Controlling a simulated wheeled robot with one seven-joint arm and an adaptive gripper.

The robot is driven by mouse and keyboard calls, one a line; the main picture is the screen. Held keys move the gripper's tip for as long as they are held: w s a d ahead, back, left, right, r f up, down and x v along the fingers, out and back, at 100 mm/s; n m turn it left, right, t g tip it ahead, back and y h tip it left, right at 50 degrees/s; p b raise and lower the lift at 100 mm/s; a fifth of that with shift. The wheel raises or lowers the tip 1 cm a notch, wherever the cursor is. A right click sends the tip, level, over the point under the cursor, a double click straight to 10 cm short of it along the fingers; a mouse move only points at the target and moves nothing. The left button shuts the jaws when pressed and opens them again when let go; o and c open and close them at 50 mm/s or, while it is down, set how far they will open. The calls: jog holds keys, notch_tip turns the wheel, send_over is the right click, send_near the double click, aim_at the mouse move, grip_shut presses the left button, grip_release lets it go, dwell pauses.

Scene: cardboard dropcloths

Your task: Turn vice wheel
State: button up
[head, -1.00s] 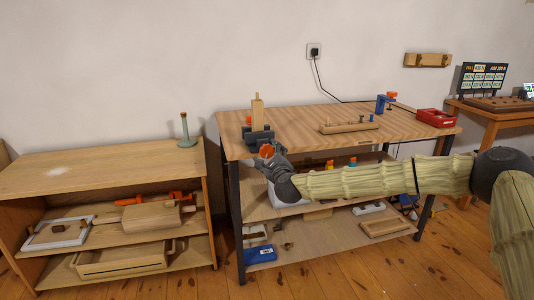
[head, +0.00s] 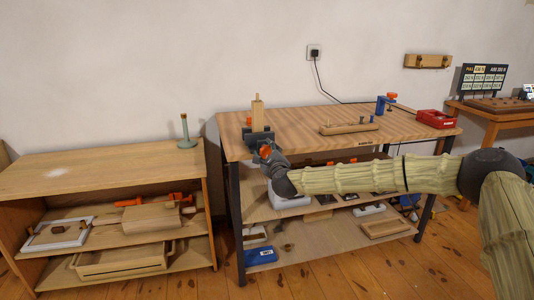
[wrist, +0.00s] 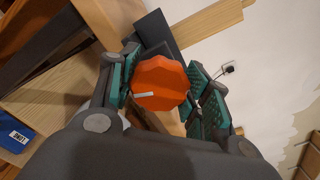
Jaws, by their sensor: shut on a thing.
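The orange vice wheel (wrist: 160,84) is a faceted knob with a pale mark on its face, in the middle of the wrist view. My gripper (wrist: 163,88) has its teal-padded fingers on either side of the wheel and is shut on it. In the head view the wheel (head: 266,150) shows as a small orange patch beside my gripper (head: 265,155). The dark vice (head: 258,136) is at the front left corner of the workbench, with a wooden piece (head: 257,111) upright in it. The wheel's far side is hidden.
The workbench (head: 300,118) also carries a wooden block with pegs (head: 348,127), a blue clamp (head: 384,104) and a red box (head: 436,118). A low shelf unit (head: 100,165) stands to the left. My arm crosses in front of the bench.

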jog(key=shift+n, duration=0.4)
jog(key=n, duration=0.4)
jog(key=shift+p, duration=0.4)
jog(key=n+p, duration=0.1)
jog(key=n, duration=0.4)
jog(key=n+p, duration=0.1)
jog(key=n, duration=0.4)
jog(key=shift+a+f+n+p, duration=0.1)
jog(key=shift+n+p, duration=0.3)
jog(key=shift+f+n+p, duration=0.15)
jog(key=shift+n+p, duration=0.25)
jog(key=shift+n, duration=1.6)
jog(key=o, duration=1.1)
jog(key=shift+c, duration=0.2)
